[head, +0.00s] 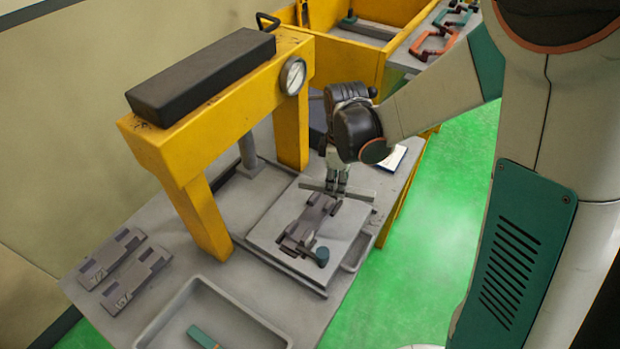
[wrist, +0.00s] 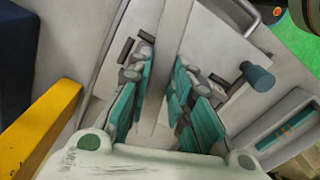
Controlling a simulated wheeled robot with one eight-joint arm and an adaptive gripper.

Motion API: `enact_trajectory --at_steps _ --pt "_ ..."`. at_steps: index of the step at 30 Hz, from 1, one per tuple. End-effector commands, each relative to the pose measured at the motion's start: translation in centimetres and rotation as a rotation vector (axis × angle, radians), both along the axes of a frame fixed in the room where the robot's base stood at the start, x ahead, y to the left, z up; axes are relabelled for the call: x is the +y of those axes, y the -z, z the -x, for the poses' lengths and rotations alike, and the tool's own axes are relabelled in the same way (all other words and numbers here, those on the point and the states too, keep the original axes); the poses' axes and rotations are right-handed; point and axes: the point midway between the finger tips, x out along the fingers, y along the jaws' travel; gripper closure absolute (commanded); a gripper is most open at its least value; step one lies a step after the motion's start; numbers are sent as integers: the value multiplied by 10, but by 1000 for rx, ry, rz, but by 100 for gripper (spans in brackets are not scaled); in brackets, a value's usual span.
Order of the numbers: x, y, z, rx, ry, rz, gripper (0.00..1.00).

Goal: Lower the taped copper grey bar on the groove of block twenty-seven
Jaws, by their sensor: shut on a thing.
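My gripper (head: 338,178) points down and is shut on a thin grey bar (head: 362,193). The bar sticks out on both sides of the fingers, above the far part of a flat grey plate. In the wrist view the bar (wrist: 172,45) runs lengthwise between the teal finger pads. A dark grey block (head: 308,224) with a blue-green knob (head: 321,256) sits on the plate, just in front of my gripper. The knob also shows in the wrist view (wrist: 258,77). The groove and any contact with the bar are hidden. I cannot read a number on this block.
A yellow press frame (head: 205,215) with a dark top stands left of the plate (head: 345,228). Two grey marked blocks (head: 108,256) (head: 137,281) lie at the table's left. A grey tray (head: 180,300) holding a teal bar (head: 203,337) is in front. Yellow bins (head: 362,42) stand behind.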

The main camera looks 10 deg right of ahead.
Motion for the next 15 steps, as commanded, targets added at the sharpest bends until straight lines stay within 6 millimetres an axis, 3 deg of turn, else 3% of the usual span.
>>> enact_trajectory --at_steps 9,15 --pt "45 -30 17 2 -772 0 100" --pt "63 -42 26 3 -1117 0 100"
